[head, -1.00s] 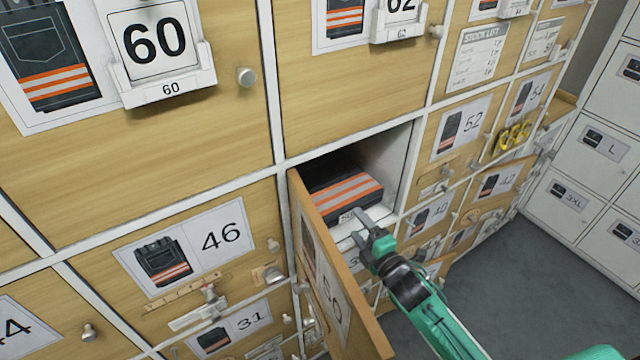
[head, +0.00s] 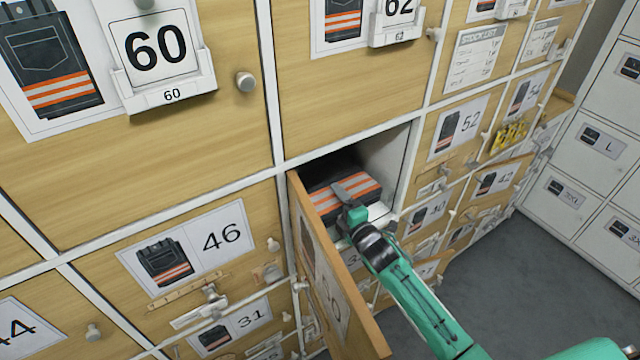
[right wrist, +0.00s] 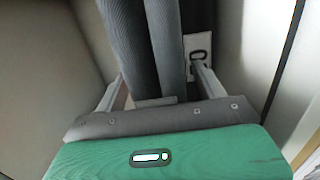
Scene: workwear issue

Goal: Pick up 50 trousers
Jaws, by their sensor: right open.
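A folded pair of dark trousers (head: 322,199) with orange and pale stripes lies in the open cubby behind the door marked 50 (head: 330,285). My right gripper (head: 348,190) reaches into the cubby from the front right and its fingers are over the trousers' near part. In the right wrist view the open fingers (right wrist: 158,78) stand on either side of thick grey folded cloth (right wrist: 165,40), the trousers. Contact of the fingers with the cloth cannot be told. My gripper partly hides the trousers and the cubby's front label. My left gripper is out of view.
The wooden door stands swung open just left of my right arm. Closed lockers marked 60 (head: 155,55), 46 (head: 205,245) and 52 (head: 460,130) surround the cubby. Yellow items (head: 509,137) hang at the right. White lockers (head: 585,160) stand farther right, with clear grey floor before them.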

